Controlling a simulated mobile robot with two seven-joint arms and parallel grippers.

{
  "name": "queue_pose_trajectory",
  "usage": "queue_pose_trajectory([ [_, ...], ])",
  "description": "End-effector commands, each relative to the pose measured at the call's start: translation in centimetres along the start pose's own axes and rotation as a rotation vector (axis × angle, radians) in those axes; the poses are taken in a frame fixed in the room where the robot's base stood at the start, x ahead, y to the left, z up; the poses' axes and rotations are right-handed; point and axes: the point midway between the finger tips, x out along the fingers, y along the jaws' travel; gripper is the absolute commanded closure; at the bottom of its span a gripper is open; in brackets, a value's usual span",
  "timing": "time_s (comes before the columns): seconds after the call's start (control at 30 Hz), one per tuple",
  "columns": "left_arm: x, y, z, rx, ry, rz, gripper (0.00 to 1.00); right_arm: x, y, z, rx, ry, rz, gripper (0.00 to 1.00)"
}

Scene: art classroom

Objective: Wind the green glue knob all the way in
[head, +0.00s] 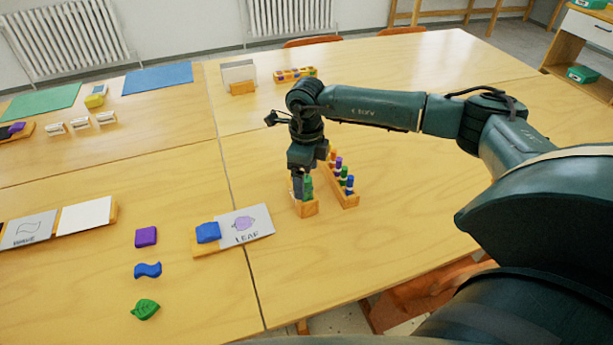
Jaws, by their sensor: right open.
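A green glue stick (308,187) stands upright in a small wooden block (308,210) near the middle of the table. My right gripper (298,190) points down at it from above, with its fingers right beside it. The gripper is open. The fingers and wrist partly cover the stick, so I cannot make out its knob or how far it is wound. I cannot tell whether the fingers touch it. My left gripper is not in view.
A wooden rack (346,198) with several coloured glue sticks stands close on the right. A leaf card (245,224) with a blue piece (208,232) lies to the left. Purple (146,236), blue wavy (148,270) and green leaf (145,309) pieces lie front left. The table's front centre is clear.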

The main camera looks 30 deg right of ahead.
Motion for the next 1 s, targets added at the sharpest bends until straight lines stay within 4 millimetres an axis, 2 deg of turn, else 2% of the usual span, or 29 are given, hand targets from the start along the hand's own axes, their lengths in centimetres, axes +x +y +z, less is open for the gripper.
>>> queue_pose_trajectory([
  [0.13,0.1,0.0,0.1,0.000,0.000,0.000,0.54,0.0,0.0,0.0,0.015,0.000,0.000,0.18],
  [0.23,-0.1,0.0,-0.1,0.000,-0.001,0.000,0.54,-0.1,0.1,0.0,0.112,0.001,0.002,0.18],
  [0.73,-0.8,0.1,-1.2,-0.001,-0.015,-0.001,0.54,-0.2,0.1,0.0,0.872,0.002,0.001,0.18],
  [0.87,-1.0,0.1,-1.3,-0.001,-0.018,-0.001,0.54,-0.1,0.0,0.0,0.977,0.000,0.000,0.18],
  [1.0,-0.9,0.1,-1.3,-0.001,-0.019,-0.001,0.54,0.0,0.0,0.0,1.005,0.000,0.000,0.18],
])
